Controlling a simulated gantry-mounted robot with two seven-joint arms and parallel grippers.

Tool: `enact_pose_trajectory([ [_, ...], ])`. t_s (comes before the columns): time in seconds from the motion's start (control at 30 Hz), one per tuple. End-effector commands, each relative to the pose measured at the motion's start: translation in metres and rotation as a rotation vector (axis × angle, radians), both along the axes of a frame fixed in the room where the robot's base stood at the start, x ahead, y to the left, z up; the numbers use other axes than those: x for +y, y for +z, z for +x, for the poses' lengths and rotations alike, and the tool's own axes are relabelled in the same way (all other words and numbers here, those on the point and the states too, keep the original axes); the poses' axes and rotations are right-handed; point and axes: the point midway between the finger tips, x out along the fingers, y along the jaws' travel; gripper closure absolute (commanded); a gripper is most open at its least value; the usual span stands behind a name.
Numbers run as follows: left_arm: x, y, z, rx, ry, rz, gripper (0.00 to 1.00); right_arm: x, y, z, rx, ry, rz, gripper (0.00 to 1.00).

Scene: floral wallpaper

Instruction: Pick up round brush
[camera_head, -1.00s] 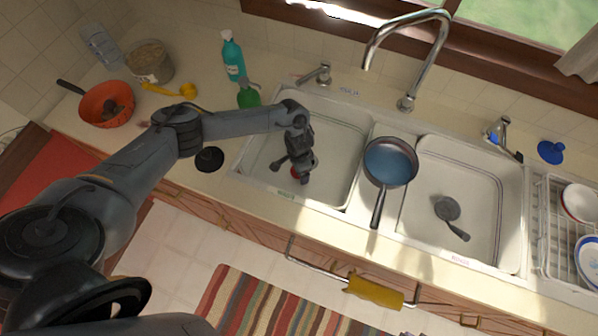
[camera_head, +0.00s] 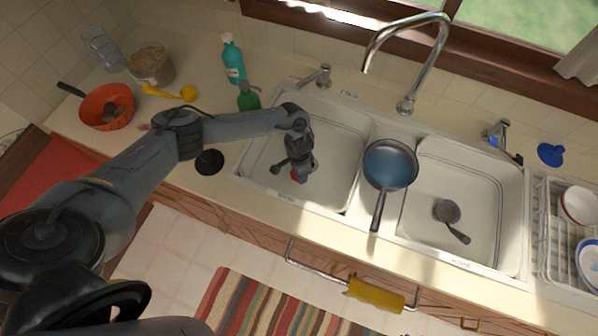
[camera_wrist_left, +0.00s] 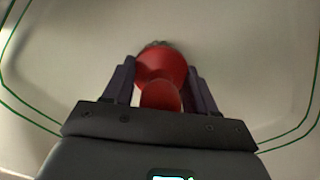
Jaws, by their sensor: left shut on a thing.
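The round brush (camera_wrist_left: 160,72) is red with a rounded knob and a wider red body, and a greyish fringe shows at its far edge. In the left wrist view it sits between the two dark fingers of my left gripper (camera_wrist_left: 161,88), which is shut on it. In the head view my left gripper (camera_head: 299,173) is low inside the left sink basin, and only a small red part of the brush (camera_head: 295,176) shows beneath it. I cannot tell whether the brush touches the basin floor. My right gripper is not in view.
The left basin (camera_head: 335,180) has walls around the gripper. A blue-grey pan (camera_head: 389,164) rests across the divider to the right. A ladle-like utensil (camera_head: 448,212) lies in the right basin. Green bottles (camera_head: 234,60) and the faucet (camera_head: 407,103) stand behind.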

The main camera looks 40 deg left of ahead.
Motion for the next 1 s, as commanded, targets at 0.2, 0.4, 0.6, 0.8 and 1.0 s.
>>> enact_pose_trajectory([
  [0.2,0.000,0.016,0.001,-0.002,0.002,-0.001,0.76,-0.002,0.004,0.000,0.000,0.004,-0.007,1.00],
  [0.4,-0.007,0.045,0.004,-0.003,-0.003,-0.003,0.76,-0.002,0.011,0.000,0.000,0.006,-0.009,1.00],
  [0.6,-0.044,0.069,0.025,-0.004,-0.002,-0.004,0.76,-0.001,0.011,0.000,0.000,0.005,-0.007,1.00],
  [0.8,-0.075,0.090,0.042,-0.003,-0.001,-0.001,0.76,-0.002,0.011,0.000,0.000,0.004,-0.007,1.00],
  [1.0,-0.094,0.105,0.053,-0.002,-0.001,-0.001,0.76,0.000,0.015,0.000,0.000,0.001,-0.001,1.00],
])
